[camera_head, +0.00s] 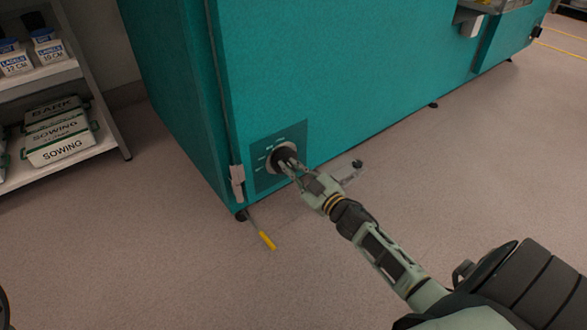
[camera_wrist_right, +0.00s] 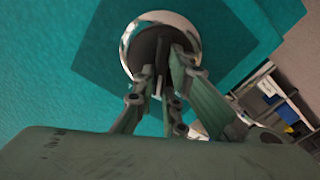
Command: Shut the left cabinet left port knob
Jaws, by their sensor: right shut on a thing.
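The teal cabinet (camera_head: 330,80) fills the upper middle of the head view. Low on its front, near the left corner, is a dark square plate (camera_head: 268,180) with small pale marks. The round port knob (camera_head: 283,157) sits on this plate, dark with a pale metal ring. My right gripper (camera_head: 294,168) reaches it from the lower right and is shut on the knob. In the right wrist view, the fingers close on the dark middle of the knob (camera_wrist_right: 155,50), inside the shiny ring. The fingers hide part of the knob. My left gripper is not in view.
A white shelf (camera_head: 105,140) with labelled boxes (camera_head: 60,140) stands at the left. A yellow-ended lever (camera_head: 266,240) sticks out near the floor under the cabinet's corner. A latch (camera_head: 237,182) is on the cabinet edge. The floor (camera_head: 480,170) at right is clear.

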